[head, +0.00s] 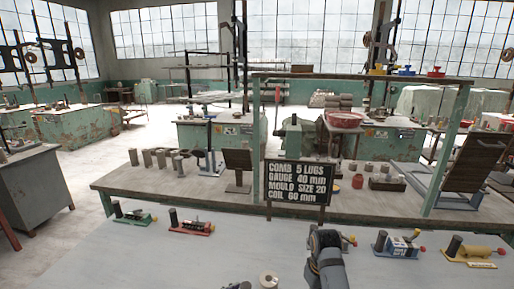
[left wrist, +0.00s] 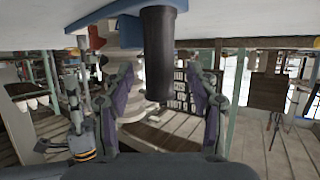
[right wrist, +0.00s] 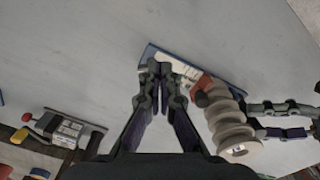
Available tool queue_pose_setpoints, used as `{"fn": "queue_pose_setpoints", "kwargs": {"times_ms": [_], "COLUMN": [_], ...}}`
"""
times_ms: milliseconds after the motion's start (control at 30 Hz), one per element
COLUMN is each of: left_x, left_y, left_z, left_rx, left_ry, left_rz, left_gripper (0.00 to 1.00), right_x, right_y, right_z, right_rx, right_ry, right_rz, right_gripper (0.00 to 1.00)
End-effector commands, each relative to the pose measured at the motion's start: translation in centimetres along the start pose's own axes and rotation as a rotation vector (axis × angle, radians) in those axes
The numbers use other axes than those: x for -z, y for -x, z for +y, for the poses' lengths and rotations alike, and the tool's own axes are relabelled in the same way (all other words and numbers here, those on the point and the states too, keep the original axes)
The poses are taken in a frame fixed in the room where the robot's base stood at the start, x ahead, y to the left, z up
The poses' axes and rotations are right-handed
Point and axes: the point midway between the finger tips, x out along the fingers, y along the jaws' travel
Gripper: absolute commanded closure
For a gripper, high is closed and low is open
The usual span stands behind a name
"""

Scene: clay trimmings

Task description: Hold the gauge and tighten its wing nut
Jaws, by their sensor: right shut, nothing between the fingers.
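A blue-edged plate (right wrist: 185,65) with a printed label lies on the grey bench in the right wrist view. A pale ribbed cylinder (right wrist: 230,125) and a dark red knob (right wrist: 203,98) are beside it. My right gripper (right wrist: 158,68) is shut and empty, its tips close to the plate. My left gripper (left wrist: 160,95) is open around a dark upright cylinder (left wrist: 160,55) over a blue base (left wrist: 115,12), with gaps on both sides. Its fingers also show at the right of the right wrist view. I cannot make out a wing nut for certain.
Similar small devices stand along the bench: green (head: 135,217), red (head: 190,227), blue (head: 397,246) and yellow (head: 470,251). A black sign (head: 296,182) stands behind them, before a wooden shelf (head: 225,200). My arm hides part of another device (head: 349,239).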

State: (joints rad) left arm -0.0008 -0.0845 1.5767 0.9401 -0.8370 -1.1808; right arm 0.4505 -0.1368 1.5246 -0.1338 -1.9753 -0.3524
Motion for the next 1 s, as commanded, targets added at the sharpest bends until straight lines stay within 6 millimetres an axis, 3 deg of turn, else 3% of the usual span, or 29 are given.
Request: {"fn": "queue_pose_setpoints", "kwargs": {"times_ms": [267,700,1000], "left_x": [-0.1,-0.2,0.0], "left_y": [0.7,10.2,12.1], "left_z": [0.0,-0.1,0.0], "left_rx": [0.001,0.000,-0.001], "left_ry": [-0.001,-0.005,0.000], "left_rz": [-0.001,-0.006,0.000], "left_gripper": [0.43,0.43,0.43], "right_x": [0.0,0.0,0.0], "right_y": [0.0,0.0,0.0], "right_z": [0.0,0.0,0.0], "right_rx": [0.000,0.000,0.000], "right_ry": [0.000,0.000,0.000], "right_rz": [0.000,0.000,0.000], "right_gripper": [1.00,1.00,1.00]}}
